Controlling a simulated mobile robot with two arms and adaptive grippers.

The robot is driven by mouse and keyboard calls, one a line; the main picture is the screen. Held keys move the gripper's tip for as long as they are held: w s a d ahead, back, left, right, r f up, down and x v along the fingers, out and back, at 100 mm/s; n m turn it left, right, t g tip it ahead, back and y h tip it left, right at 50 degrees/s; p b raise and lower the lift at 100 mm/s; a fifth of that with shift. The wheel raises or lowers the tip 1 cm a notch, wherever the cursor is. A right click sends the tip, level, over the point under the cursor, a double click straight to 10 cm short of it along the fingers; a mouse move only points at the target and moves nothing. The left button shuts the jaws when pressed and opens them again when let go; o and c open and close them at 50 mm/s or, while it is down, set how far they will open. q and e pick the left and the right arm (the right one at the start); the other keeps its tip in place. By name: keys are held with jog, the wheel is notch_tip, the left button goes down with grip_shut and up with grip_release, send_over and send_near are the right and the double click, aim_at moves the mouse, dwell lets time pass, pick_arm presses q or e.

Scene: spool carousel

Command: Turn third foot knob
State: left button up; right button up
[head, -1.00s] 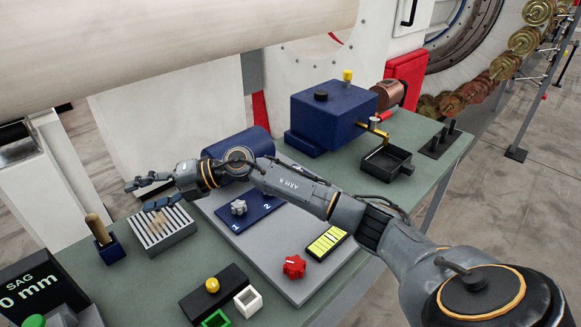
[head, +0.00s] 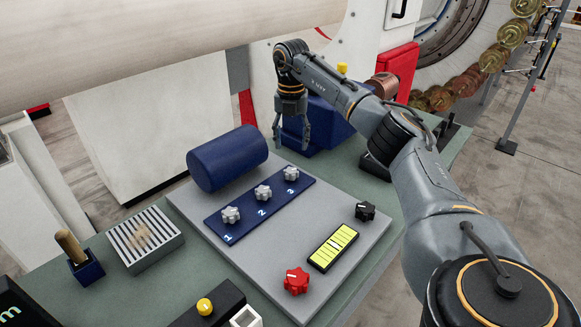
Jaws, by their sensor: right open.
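A blue strip (head: 240,228) on a grey plate carries three pale star-shaped knobs numbered 1, 2 and 3. The third knob (head: 291,173) is at the far right end, beside the number 3. The second knob (head: 263,193) is in the middle and the first knob (head: 230,214) is at the near left end. My right gripper (head: 292,145) points downward with its fingers apart. In the picture it is just above the third knob, apart from it and empty. My left gripper is not in view.
A blue cylinder (head: 228,158) lies behind the strip. A red knob (head: 297,281), a black knob (head: 365,211) and a yellow-green level display (head: 334,247) sit on the grey plate (head: 376,238). A blue box (head: 324,126) stands behind my right gripper. A slotted tray (head: 145,238) is at left.

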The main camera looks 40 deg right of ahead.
aim_at(291, 170)
notch_tip(291, 170, down, 10)
jog(key=shift+r+p, duration=0.15)
jog(key=shift+p, duration=0.6)
jog(key=shift+c, duration=0.4)
grip_shut()
